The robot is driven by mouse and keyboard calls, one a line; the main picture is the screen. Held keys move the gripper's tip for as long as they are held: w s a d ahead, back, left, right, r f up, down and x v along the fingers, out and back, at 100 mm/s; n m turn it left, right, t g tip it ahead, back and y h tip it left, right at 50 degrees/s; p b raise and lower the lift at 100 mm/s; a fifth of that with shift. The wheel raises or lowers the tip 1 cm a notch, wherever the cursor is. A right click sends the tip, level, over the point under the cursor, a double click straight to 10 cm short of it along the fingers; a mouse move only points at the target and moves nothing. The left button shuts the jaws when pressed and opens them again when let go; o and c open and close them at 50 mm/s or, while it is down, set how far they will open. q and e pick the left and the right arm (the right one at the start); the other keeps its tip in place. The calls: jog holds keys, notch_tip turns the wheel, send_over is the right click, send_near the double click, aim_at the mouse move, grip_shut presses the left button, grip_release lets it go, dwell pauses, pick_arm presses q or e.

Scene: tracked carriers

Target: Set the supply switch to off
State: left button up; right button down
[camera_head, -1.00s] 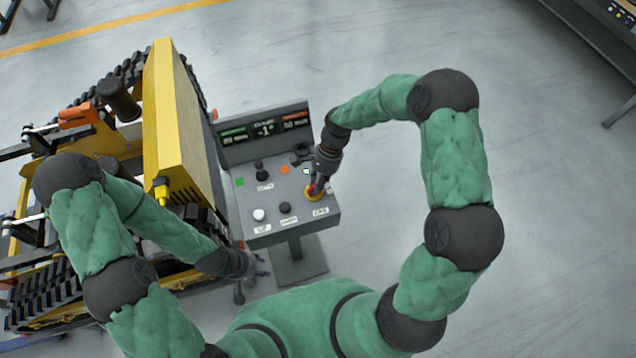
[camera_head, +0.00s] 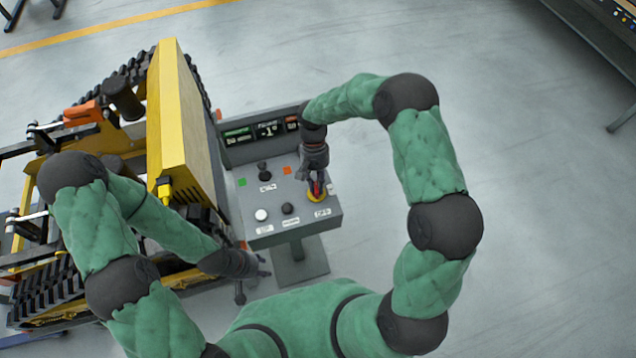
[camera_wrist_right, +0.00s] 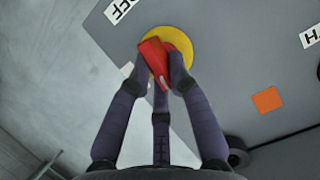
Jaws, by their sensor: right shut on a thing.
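The supply switch is a red handle (camera_head: 317,188) on a yellow disc (camera_head: 314,198), at the right front of the grey control panel (camera_head: 290,229). My right gripper (camera_head: 314,180) is above it. In the right wrist view, my right gripper's fingers (camera_wrist_right: 160,80) are shut around the red handle (camera_wrist_right: 155,55), with the yellow disc (camera_wrist_right: 182,42) beneath. The handle's far end leans up and left, on the side of the OFF label (camera_wrist_right: 120,8). The fingers hide part of the handle. My left gripper (camera_head: 254,282) has its fingers spread, near the panel's front left side, apart from the switch.
The panel carries a display (camera_head: 265,132), a black knob (camera_head: 264,172), a white button (camera_head: 261,214), a black button (camera_head: 287,208) and green and orange squares. A yellow tracked carrier (camera_head: 175,110) stands close at left.

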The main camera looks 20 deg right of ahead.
jog(key=shift+w+a+n+h, duration=0.1)
jog(key=shift+n+h, duration=0.2)
jog(key=shift+n, duration=0.4)
jog(key=c, duration=1.1)
grip_release()
jog(key=shift+c, duration=0.2)
jog(key=shift+r, duration=0.1)
jog(key=v, duration=1.1)
jog(key=shift+w+r, duration=0.15)
jog(key=shift+r, duration=0.25)
jog(key=shift+a, duration=0.1)
